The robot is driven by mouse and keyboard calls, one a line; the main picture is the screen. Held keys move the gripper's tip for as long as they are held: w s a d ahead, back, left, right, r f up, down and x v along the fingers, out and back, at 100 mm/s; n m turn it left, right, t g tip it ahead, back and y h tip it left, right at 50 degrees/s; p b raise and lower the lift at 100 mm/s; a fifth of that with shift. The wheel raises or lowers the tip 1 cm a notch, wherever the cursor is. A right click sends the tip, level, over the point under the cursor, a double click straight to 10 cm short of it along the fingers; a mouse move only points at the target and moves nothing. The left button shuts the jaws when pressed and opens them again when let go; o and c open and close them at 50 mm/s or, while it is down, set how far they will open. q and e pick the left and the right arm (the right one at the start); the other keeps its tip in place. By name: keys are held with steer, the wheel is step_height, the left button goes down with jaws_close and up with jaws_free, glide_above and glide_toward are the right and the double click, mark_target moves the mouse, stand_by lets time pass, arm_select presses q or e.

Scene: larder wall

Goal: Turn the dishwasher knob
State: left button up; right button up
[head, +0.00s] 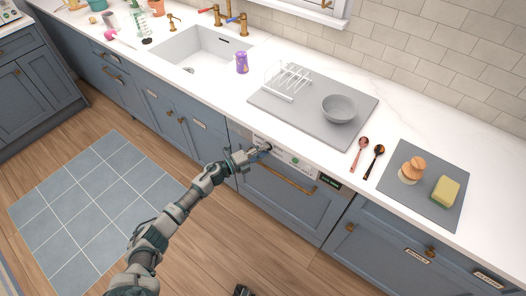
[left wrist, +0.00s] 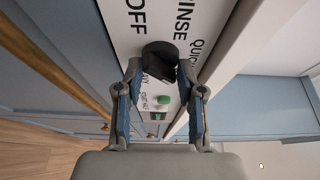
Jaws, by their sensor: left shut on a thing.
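The dishwasher (head: 285,192) is set under the counter, with a white control panel (head: 301,163) along its top edge and a brass handle below. In the left wrist view the black knob (left wrist: 161,56) sits on the panel among the words OFF, RINSE and QUICK. My left gripper (head: 262,149) is at the left part of the panel. In the wrist view its two fingers (left wrist: 160,80) stand on either side of the knob, shut on it. A green button (left wrist: 162,99) and a small display show below the knob. My right gripper is not clearly seen.
The counter above holds a grey drying mat (head: 262,101) with a white rack and a grey bowl (head: 340,108), two spoons, and a dark mat with a brush and sponge. The floor before the dishwasher is clear.

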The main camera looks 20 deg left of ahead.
arm_select(q)
steer(key=shift+a+f, duration=0.2)
steer(key=shift+f, duration=0.05)
steer(key=o, duration=1.1)
steer(key=shift+c, duration=0.2)
steer(key=shift+o, duration=0.8)
steer(key=shift+w+f, duration=0.1)
steer(key=shift+w, duration=0.1)
steer(key=shift+s, duration=0.1)
steer(key=shift+s+a, duration=0.15)
steer(key=v, duration=1.1)
steer(key=shift+s+a, duration=0.15)
steer(key=shift+a, duration=0.1)
